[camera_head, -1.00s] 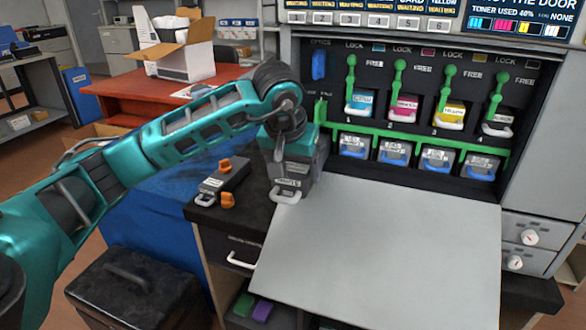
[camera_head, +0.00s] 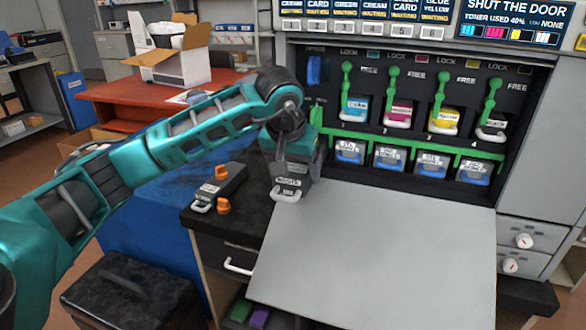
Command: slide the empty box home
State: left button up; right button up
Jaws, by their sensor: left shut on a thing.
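A grey box with a dark label that seems to read "WASTE" (camera_head: 289,183) and a white handle at its front hangs under my left gripper (camera_head: 292,158). The gripper is shut on it from above. The box is upright at the left end of the open machine (camera_head: 420,135), by the corner of the lowered door (camera_head: 375,250). I cannot tell whether it touches the bay floor, and the gripper and wrist hide its upper part and the space behind it. A second grey box (camera_head: 229,180) lies on the black counter, with orange caps beside it. My right gripper is not in view.
Cyan (camera_head: 354,108), magenta (camera_head: 398,115) and yellow (camera_head: 443,120) cartridges sit in the machine under green levers, with several blue-white containers (camera_head: 389,157) below. The lowered door is bare. A red table (camera_head: 135,97) with an open carton (camera_head: 180,65) stands behind.

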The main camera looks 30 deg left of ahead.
pick_arm(q)
jog(key=shift+w+a, duration=0.1)
jog(key=shift+w, duration=0.2)
dwell(0.4)
jog(key=shift+w+a, duration=0.2)
jog(key=shift+w, duration=0.55)
jog(key=shift+f, duration=0.1)
jog(key=o, duration=1.8)
jog(key=shift+o, duration=0.2)
jog(key=shift+s+d, duration=0.25)
jog(key=shift+s, duration=0.75)
jog(key=shift+s+d, duration=0.25)
jog(key=shift+s, duration=0.75)
